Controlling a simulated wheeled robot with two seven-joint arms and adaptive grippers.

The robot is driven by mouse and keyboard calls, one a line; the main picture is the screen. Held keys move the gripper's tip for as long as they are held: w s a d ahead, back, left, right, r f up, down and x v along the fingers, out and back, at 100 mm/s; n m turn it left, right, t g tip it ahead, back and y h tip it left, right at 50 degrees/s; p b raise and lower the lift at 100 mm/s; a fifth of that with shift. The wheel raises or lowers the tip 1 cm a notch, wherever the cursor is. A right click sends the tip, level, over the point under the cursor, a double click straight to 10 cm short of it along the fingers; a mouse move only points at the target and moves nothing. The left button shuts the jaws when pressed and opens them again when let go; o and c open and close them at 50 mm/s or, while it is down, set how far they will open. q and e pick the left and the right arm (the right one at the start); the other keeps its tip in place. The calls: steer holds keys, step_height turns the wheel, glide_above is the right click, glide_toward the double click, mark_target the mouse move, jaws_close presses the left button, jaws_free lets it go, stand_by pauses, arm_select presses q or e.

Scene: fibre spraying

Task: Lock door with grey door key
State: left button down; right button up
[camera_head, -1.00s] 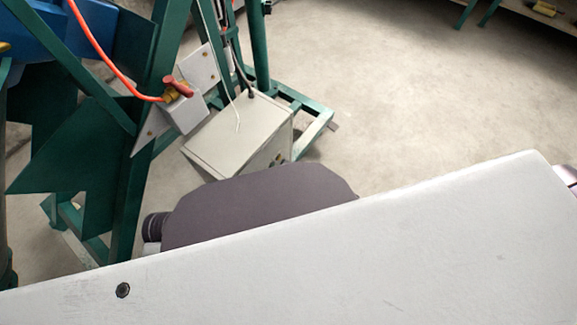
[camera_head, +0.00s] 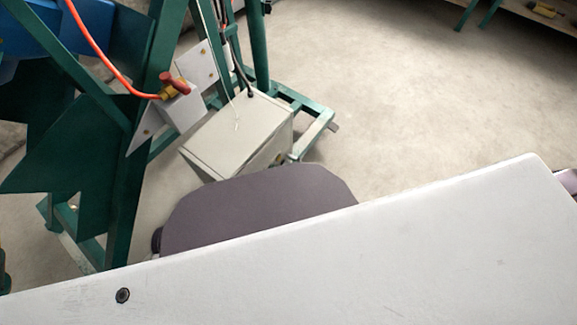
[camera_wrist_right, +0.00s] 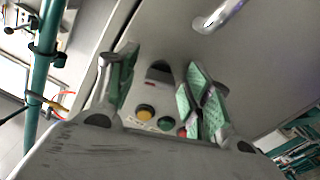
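In the right wrist view a grey cabinet front fills the middle, with a bright metal handle (camera_wrist_right: 220,14) on its grey door (camera_wrist_right: 175,22) at the top. My right gripper (camera_wrist_right: 158,82) shows there with its green-padded fingers apart. Between and behind the fingers are a small grey-and-dark piece (camera_wrist_right: 158,73), a yellow button (camera_wrist_right: 146,111) and a green button (camera_wrist_right: 166,123). I cannot make out whether that piece is the grey door key. Contact with the fingers cannot be told. In the head view neither gripper can be made out; a pale panel (camera_head: 350,265) covers the bottom.
A green frame (camera_head: 135,170) with a red-handled valve (camera_head: 175,84) and orange hose (camera_head: 105,62) stands at left. A pale box (camera_head: 235,135) stands beside it on the floor. Open floor (camera_head: 400,90) lies to the right. A green pipe (camera_wrist_right: 40,75) rises at left in the wrist view.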

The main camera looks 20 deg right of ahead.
steer(key=c, duration=1)
jaws_close()
arm_select(q)
steer(key=shift+w+r, duration=0.5)
steer(key=shift+w, duration=0.05)
